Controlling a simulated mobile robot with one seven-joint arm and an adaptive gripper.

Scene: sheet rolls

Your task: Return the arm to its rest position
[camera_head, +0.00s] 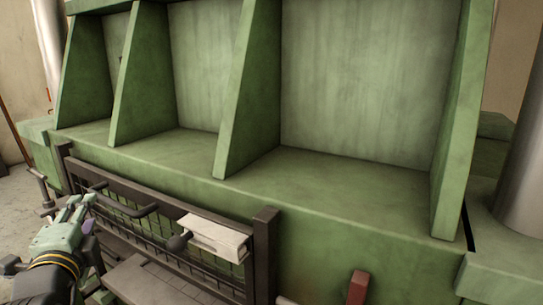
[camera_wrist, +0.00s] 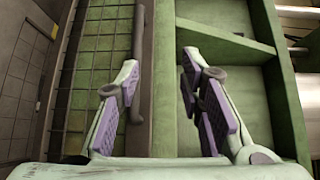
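My gripper (camera_head: 78,207) is at the lower left of the head view, in front of the dark mesh guard of a green machine. In the wrist view my gripper (camera_wrist: 160,64) has its two purple-padded fingers apart, with nothing between them. A dark bar (camera_wrist: 139,60) shows beyond the left finger. I cannot tell whether the gripper touches anything.
The green machine (camera_head: 200,165) has open bays split by upright dividers. The mesh guard (camera_head: 185,238) has dark handles and a pale block (camera_head: 213,236) on its front. A red piece (camera_head: 358,287) stands at the bottom. Bare floor (camera_head: 14,200) shows at the left.

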